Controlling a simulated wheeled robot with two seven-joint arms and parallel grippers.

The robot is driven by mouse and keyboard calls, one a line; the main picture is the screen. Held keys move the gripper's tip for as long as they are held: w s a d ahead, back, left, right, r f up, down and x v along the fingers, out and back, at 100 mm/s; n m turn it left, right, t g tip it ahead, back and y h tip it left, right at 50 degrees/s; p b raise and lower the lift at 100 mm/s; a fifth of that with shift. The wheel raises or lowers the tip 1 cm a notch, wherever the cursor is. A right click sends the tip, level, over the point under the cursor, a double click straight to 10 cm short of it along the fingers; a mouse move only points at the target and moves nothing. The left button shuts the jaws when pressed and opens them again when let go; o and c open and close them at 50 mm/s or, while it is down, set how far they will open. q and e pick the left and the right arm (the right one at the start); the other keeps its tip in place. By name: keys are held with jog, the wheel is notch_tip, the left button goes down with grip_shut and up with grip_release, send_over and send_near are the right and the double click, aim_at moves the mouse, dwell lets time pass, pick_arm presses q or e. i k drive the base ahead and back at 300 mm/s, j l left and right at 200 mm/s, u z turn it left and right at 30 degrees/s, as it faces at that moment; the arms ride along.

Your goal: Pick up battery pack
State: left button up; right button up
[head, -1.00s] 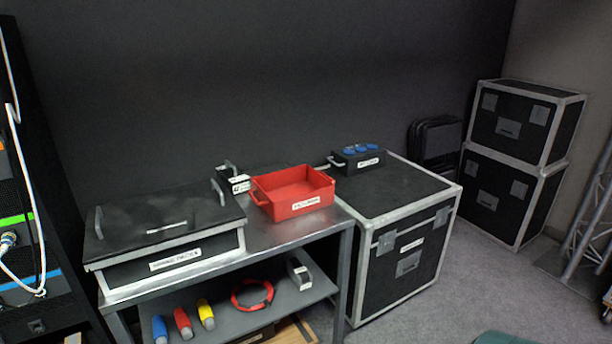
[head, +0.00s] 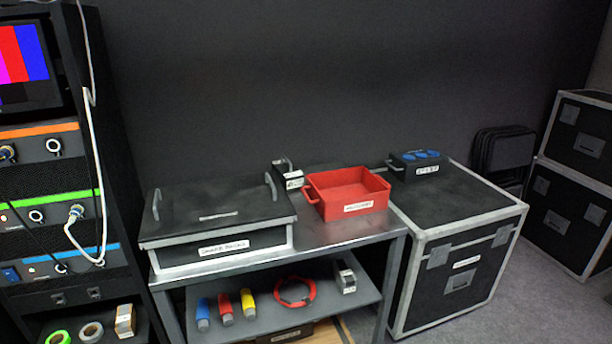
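I cannot tell for sure which thing is the battery pack; the small labels are not legible. A small dark block with a white label (head: 289,176) stands on the metal table, behind and left of the red tray (head: 347,208). A small grey and black block with a white label (head: 345,278) sits on the table's lower shelf at the right. Neither of my grippers is in view.
A lidded black case (head: 214,236) fills the table's left side. The lower shelf also holds blue, red and yellow connectors and a red cable ring (head: 295,291). A flight case (head: 455,275) bears a black box with blue sockets (head: 418,165). An equipment rack (head: 60,190) stands left.

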aim_at(292, 178)
jog(key=i+u, duration=0.2)
jog(key=i, duration=0.4)
jog(key=i+l+u, duration=0.25)
jog(key=i, duration=0.3)
